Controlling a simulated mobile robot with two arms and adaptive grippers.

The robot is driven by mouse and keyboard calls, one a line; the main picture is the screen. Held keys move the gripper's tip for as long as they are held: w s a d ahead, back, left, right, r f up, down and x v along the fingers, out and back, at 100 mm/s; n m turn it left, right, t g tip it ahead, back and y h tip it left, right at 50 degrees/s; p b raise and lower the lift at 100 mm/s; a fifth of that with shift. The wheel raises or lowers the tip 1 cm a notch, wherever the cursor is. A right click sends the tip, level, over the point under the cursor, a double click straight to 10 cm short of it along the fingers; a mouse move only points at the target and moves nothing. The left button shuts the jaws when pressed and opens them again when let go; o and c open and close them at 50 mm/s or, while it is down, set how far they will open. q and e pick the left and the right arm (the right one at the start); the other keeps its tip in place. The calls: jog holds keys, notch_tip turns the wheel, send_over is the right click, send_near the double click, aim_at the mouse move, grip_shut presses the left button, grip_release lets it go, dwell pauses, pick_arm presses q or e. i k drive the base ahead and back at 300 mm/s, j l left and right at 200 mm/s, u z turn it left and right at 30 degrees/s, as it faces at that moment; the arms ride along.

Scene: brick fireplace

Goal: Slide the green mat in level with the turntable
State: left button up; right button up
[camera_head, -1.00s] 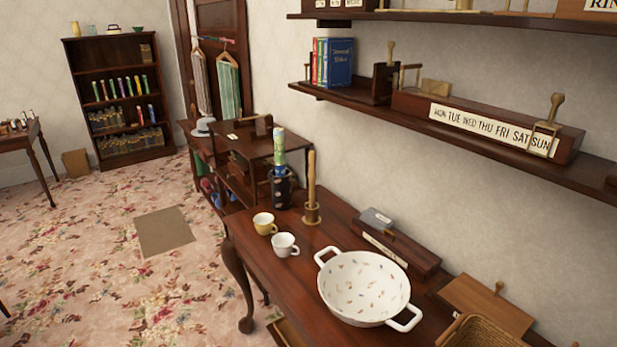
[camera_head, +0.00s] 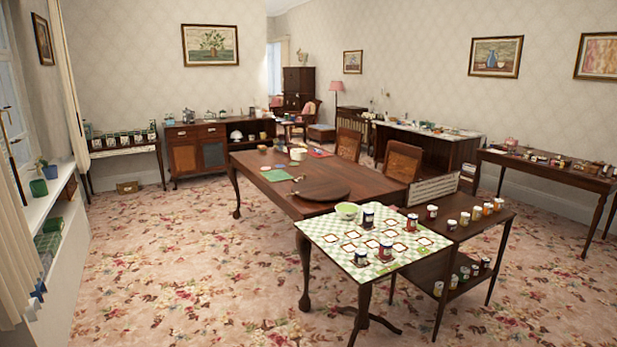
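A small green mat (camera_head: 276,175) lies flat on the long dark wooden dining table, near its left edge. The round dark wooden turntable (camera_head: 322,190) lies on the same table, nearer to me and to the right of the mat. The two are apart, with bare tabletop between them. A small item that I cannot make out lies between them. Neither of my grippers shows in the head view.
The dining table (camera_head: 262,186) also bears a pale bowl, coasters and a red mat farther back. A green-checked board table (camera_head: 328,226) with jars adjoins its near end. A shelf unit (camera_head: 470,232) and chairs (camera_head: 402,160) line the right side. Open carpet (camera_head: 180,250) lies to the left.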

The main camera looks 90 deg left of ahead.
aim_at(280, 175)
jog(key=u, duration=3.05)
